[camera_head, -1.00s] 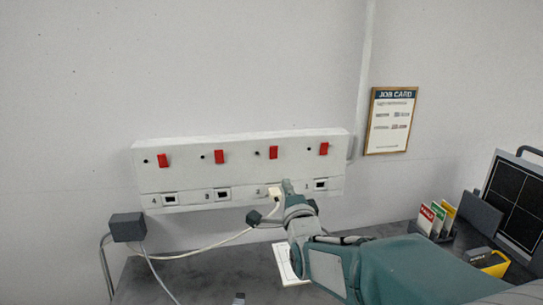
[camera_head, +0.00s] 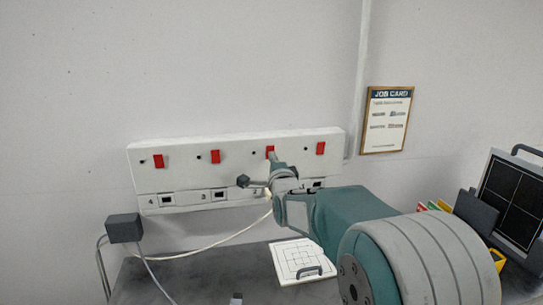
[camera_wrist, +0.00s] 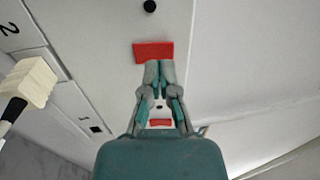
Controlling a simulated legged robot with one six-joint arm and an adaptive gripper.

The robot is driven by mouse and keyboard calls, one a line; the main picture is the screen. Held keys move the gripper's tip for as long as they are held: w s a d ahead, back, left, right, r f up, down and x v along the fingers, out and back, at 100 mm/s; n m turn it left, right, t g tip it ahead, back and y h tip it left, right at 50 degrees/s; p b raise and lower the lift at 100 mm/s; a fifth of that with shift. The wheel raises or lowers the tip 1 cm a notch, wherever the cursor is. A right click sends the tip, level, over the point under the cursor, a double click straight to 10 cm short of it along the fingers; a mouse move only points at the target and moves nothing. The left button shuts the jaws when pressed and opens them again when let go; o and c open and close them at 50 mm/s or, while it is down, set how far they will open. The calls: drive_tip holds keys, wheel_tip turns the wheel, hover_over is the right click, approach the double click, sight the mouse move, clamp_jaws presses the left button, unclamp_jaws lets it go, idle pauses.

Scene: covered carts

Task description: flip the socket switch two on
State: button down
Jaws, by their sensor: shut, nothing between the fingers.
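A white socket panel (camera_head: 200,177) on the wall carries a row of several red rocker switches. The switch two (camera_head: 270,150), above the socket marked 2, also shows in the wrist view (camera_wrist: 153,51) as a red block. My gripper (camera_head: 273,157) is shut and empty, raised against the panel. In the wrist view its fingertips (camera_wrist: 158,64) are at the lower edge of the red switch; I cannot tell whether they touch it.
Switch one (camera_head: 320,148) is just right of my gripper and shows behind the fingers in the wrist view (camera_wrist: 160,122). A white cable (camera_head: 215,244) hangs below the panel. A white gridded board (camera_head: 298,258) lies on the grey bench (camera_head: 205,277). A job card (camera_head: 387,120) hangs on the wall.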

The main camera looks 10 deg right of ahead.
drive_tip(key=shift+w+r, duration=0.2)
drive_tip(key=shift+w, duration=0.75)
drive_tip(key=shift+w+r+g, duration=0.15)
drive_tip(key=shift+r+g, duration=0.15)
drive_tip(key=shift+g, duration=0.3)
drive_tip(key=shift+a, duration=0.1)
